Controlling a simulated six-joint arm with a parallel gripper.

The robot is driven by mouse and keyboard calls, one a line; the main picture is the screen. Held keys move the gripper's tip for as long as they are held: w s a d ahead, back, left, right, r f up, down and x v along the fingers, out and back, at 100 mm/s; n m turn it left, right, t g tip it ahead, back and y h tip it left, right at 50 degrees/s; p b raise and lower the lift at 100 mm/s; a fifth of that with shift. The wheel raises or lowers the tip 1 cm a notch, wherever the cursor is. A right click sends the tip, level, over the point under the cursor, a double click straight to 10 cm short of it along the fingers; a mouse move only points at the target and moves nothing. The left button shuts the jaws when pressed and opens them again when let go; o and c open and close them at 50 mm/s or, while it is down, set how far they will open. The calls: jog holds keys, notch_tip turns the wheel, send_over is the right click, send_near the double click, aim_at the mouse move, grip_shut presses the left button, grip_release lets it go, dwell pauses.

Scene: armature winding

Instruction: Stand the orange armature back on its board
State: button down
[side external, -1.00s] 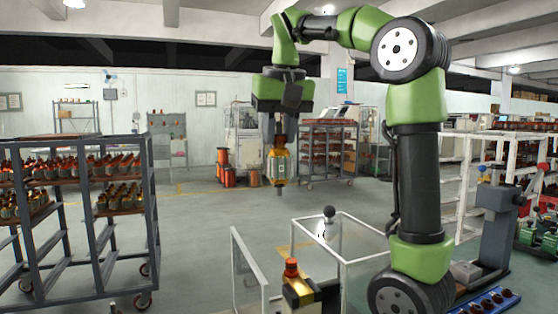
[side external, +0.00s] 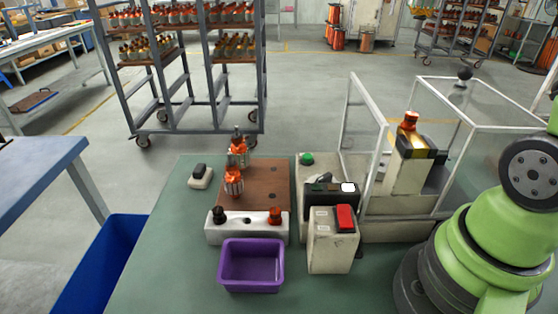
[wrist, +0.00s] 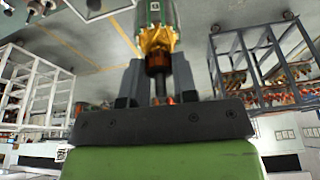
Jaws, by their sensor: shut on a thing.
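My gripper (wrist: 158,66) shows only in the wrist view. Its two dark jaws are shut on an armature (wrist: 157,35) with a gold-orange winding, a grey-green body and a copper-coloured end between the jaws. The far end of the armature is cut off by the picture's top edge. The brown board (side external: 268,185) lies on the green bench in the side external view. One orange-topped armature (side external: 238,153) stands at its back left edge and another orange one (side external: 233,182) stands nearer the front. The board's right part is bare, with small dark holes.
A white block (side external: 247,232) with a black knob and an orange part stands before the board, with a purple bin (side external: 251,265) in front. A red-buttoned box (side external: 334,240) and a machine with clear guards (side external: 365,135) stand right. A small switch box (side external: 200,176) sits left.

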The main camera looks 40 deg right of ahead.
jog(key=w+a+f, duration=0.3)
jog(key=w+f, duration=0.8)
jog(key=w, duration=0.1)
jog(key=w+a+f, duration=0.4)
jog(key=f, duration=0.6)
jog(key=w+a+f, duration=0.4)
jog(key=a+f, duration=0.1)
jog(key=f, duration=0.5)
jog(key=shift+w+f, duration=0.15)
jog(key=shift+f, duration=1.45)
jog(key=c, duration=0.8)
grip_release()
